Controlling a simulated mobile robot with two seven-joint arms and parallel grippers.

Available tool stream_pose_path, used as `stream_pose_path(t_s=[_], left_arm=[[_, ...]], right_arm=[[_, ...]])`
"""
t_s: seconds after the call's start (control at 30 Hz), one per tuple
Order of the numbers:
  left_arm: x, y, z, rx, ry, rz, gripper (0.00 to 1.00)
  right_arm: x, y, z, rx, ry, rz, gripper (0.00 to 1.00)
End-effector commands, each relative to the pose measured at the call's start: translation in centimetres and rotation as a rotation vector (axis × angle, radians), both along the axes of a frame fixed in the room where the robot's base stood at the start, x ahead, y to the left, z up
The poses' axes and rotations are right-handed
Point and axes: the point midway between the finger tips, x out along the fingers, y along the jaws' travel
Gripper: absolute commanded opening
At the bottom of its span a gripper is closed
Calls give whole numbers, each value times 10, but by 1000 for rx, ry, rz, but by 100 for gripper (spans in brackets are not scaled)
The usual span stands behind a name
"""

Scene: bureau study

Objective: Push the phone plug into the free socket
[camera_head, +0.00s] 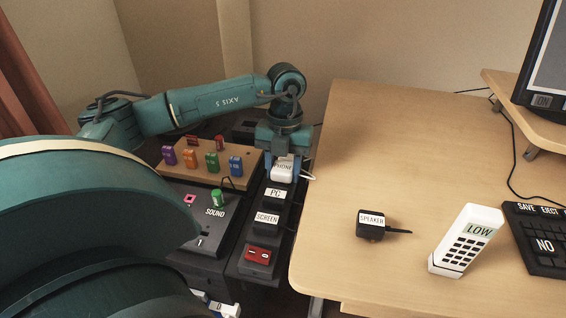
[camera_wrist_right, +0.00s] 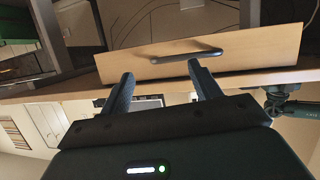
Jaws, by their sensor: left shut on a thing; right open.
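The phone plug (camera_head: 283,170) is a white block labelled PHONE, with a white cable at its right side. My left gripper (camera_head: 282,152) points down and is shut on it, at the far end of the black power strip (camera_head: 244,262). The gripper and plug hide the socket there, and I cannot tell whether the plug touches the strip. Nearer along the strip are the PC plug (camera_head: 274,195), the SCREEN plug (camera_head: 266,221) and a red switch (camera_head: 260,254). My right gripper (camera_wrist_right: 158,72) is open and empty in the right wrist view, facing a wooden drawer front with a dark handle (camera_wrist_right: 185,55).
The desk (camera_head: 350,150) edge runs close along the strip's right side. A black SPEAKER plug (camera_head: 371,223) and a white handset reading LOW (camera_head: 466,240) stand on the desk. Left of the strip are a wooden block with coloured pegs (camera_head: 206,170) and a SOUND box (camera_head: 205,240).

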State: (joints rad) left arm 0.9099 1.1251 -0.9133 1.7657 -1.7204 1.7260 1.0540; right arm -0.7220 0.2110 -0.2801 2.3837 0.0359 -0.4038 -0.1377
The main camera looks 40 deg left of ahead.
Motion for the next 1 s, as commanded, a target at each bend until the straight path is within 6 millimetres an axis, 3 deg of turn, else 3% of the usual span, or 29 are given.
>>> stream_pose_path(t_s=[0.93,0.97,1.0], left_arm=[[0,0,-10,0,1,0,21],[0,0,-10,0,1,0,44],[0,0,-10,0,2,0,47]], right_arm=[[0,0,-6,-1,0,0,63],[0,0,-6,-1,0,0,63],[0,0,-6,-1,0,0,63]])
